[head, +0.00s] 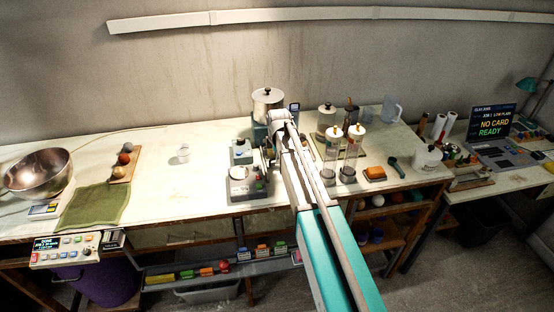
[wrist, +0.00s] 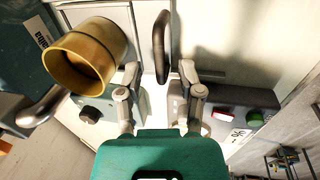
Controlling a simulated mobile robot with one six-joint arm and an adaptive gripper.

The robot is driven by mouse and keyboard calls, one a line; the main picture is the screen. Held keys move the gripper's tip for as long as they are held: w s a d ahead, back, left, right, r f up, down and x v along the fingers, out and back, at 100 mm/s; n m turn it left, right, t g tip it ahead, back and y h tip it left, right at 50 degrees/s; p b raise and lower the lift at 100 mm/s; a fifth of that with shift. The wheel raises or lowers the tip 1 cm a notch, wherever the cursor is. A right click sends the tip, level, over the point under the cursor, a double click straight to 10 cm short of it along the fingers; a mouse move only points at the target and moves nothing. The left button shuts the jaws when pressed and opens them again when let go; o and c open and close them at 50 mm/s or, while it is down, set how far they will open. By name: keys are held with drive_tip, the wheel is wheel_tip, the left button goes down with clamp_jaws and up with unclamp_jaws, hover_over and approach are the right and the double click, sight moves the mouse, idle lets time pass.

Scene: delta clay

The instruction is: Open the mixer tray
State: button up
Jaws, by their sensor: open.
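The mixer (head: 241,172) stands on the white worktop, a grey and teal machine with a steel pot (head: 267,98) behind it. In the wrist view, my gripper (wrist: 161,74) is open. Its two fingers are apart, with the lower end of a dark curved handle (wrist: 160,42) showing between and beyond their tips. The handle stands against a pale panel; I cannot tell whether it touches the fingers or whether it belongs to the tray. A brass-coloured cylinder (wrist: 85,57) is at the left finger's side. In the head view my arm hides the gripper's tips.
In the wrist view, a grey housing with red and green buttons (wrist: 254,118) is right of the fingers, and a dark knob (wrist: 90,115) is left.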

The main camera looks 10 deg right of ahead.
drive_tip(key=shift+c, duration=0.2)
clamp_jaws()
idle(0.4)
